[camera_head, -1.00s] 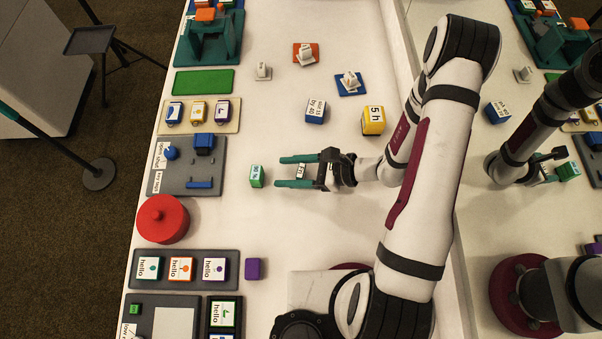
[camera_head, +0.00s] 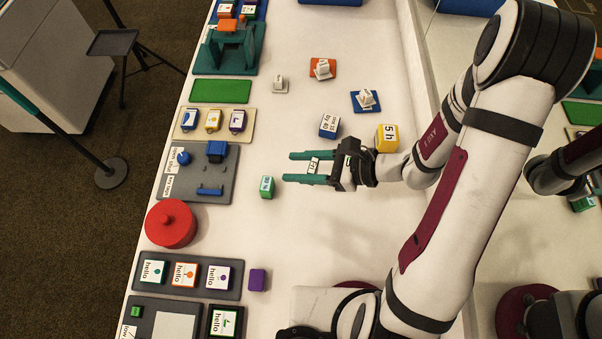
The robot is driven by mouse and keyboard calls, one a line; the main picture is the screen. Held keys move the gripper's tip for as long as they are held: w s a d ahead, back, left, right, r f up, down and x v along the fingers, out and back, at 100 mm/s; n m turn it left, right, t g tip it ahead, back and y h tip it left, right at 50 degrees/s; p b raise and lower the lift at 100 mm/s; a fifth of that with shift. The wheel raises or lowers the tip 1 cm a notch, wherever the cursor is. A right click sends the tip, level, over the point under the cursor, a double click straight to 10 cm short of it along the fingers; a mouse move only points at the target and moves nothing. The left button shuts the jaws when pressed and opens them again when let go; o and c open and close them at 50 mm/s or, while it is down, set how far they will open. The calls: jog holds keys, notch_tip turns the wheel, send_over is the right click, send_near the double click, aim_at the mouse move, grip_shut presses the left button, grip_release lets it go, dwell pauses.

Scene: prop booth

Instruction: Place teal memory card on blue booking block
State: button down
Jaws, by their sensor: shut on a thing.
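My gripper (camera_head: 307,167) is over the middle of the table with its teal fingers pointing left. It is closed on a small white-faced thing (camera_head: 313,165) with dark marks; its body colour is unclear, so I cannot tell if it is the teal memory card. A blue block (camera_head: 329,125) with a printed white face stands just above and right of the fingers, apart from them. It looks like the booking block, but its print is hard to read. A card with a teal mark (camera_head: 152,271) lies in the dark tray (camera_head: 187,290) at lower left.
A yellow block (camera_head: 387,138) stands near my wrist and a green block (camera_head: 266,187) below left of the fingertips. A blue base (camera_head: 356,108) bears a grey piece. A red round pot (camera_head: 171,224) is at left. The table below the gripper is clear.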

aim_at(329, 126)
jog(key=w+d+r+m+t+h, duration=0.2)
jog(key=w+m+t, duration=0.1)
jog(key=w, duration=0.6)
jog(key=w+d+r+m+t+h, duration=0.1)
jog(key=w+d+r+m+t, duration=0.15)
jog(key=w, duration=0.65)
jog(key=shift+m+t, duration=0.45)
jog(key=f, duration=0.3)
jog(key=w+f, duration=0.1)
jog(key=f, duration=0.5)
jog(key=shift+w+d+f, duration=0.1)
jog(key=shift+w+f, duration=0.05)
jog(key=shift+f, duration=0.15)
jog(key=shift+f, duration=0.1)
jog(key=shift+c, duration=1.8)
grip_release()
